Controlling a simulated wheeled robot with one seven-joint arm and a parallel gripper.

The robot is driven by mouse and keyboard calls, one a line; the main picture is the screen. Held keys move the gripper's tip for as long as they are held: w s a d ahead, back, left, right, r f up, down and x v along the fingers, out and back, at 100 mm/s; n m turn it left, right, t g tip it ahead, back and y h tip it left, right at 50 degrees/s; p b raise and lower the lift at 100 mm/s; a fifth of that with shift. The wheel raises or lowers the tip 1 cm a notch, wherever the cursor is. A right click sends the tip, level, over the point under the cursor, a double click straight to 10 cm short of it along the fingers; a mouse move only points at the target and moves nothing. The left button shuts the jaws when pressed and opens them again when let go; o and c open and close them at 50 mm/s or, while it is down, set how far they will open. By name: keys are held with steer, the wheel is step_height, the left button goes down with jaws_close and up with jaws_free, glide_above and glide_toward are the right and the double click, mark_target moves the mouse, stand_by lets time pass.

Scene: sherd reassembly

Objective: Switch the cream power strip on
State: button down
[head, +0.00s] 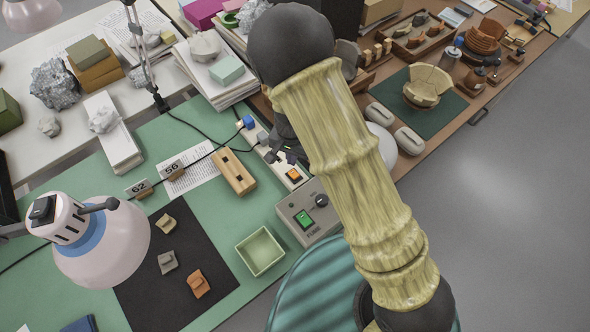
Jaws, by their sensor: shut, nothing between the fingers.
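The cream power strip (262,134) lies on the green mat and runs down to the right. A blue plug (249,122) sits at its far end. An orange rocker switch (294,175) shows at its near end; I cannot tell its position. My gripper (284,158) is shut and empty, over the strip just beyond the orange switch. I cannot tell whether it touches the strip. My gripper and arm hide the strip's middle.
A grey control box (294,208) with a green switch and black knob stands close in front of the strip. A slotted wooden block (234,172) lies to its left, an open green tray (260,251) nearer. A lamp (100,240) stands at lower left.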

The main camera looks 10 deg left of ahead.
steer(key=shift+r+p, duration=0.65)
steer(key=shift+r, duration=0.3)
steer(key=d+r, duration=1.2)
steer(key=d, duration=0.1)
steer(key=s+d+r+n+t, duration=0.1)
steer(key=s+d+r, duration=0.2)
steer(key=d, duration=0.3)
steer(key=s+d+r+n+t, duration=0.1)
steer(key=s+d+r, duration=0.3)
steer(key=d, duration=0.2)
steer(key=shift+d+r+t, duration=0.25)
steer(key=shift+d+t, duration=0.05)
steer(key=shift+d, duration=0.05)
